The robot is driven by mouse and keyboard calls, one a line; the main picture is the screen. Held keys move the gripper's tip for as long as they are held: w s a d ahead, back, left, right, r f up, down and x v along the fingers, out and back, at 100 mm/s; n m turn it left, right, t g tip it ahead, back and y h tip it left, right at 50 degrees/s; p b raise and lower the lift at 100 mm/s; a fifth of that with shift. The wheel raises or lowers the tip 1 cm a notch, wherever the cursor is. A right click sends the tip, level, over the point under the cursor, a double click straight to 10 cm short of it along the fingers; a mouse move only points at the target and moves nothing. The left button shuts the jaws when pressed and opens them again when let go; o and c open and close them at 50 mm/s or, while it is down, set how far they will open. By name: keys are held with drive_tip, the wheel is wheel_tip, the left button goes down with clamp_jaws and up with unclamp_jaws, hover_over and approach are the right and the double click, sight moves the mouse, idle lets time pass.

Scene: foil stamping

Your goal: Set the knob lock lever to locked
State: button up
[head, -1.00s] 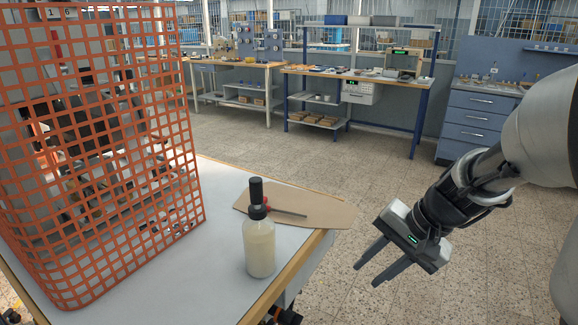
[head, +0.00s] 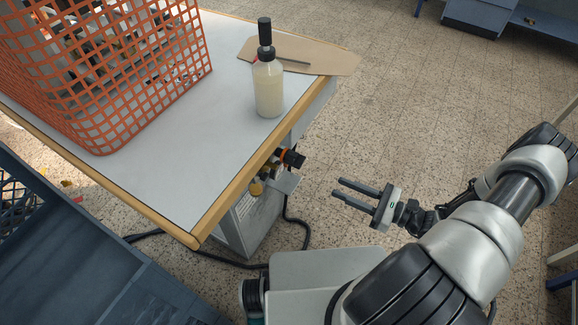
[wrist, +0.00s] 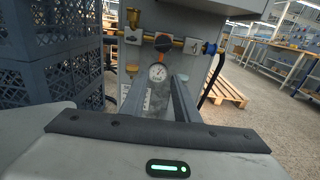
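A black knob (head: 293,158) with an orange part next to it sticks out from the side of the bench cabinet. In the wrist view the knob (wrist: 163,42) sits on a brass pipe line, with a narrow orange piece (wrist: 163,59) hanging just below it. This orange piece may be the lock lever; its locked or unlocked position cannot be told. A round gauge (wrist: 157,72) is below. My gripper (head: 339,188) is open and empty, to the right of the knob and apart from it. Its fingers (wrist: 158,90) point toward the panel.
The bench (head: 165,190) with a wooden edge carries an orange mesh guard (head: 125,85) and a pump bottle (head: 268,88). Dark blue crates (wrist: 55,65) stand left of the panel. A black hose (head: 305,235) runs on the floor.

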drive_tip(key=x, duration=1.7)
drive_tip(key=shift+w+m+t, duration=0.3)
drive_tip(key=shift+a, duration=0.1)
clamp_jaws()
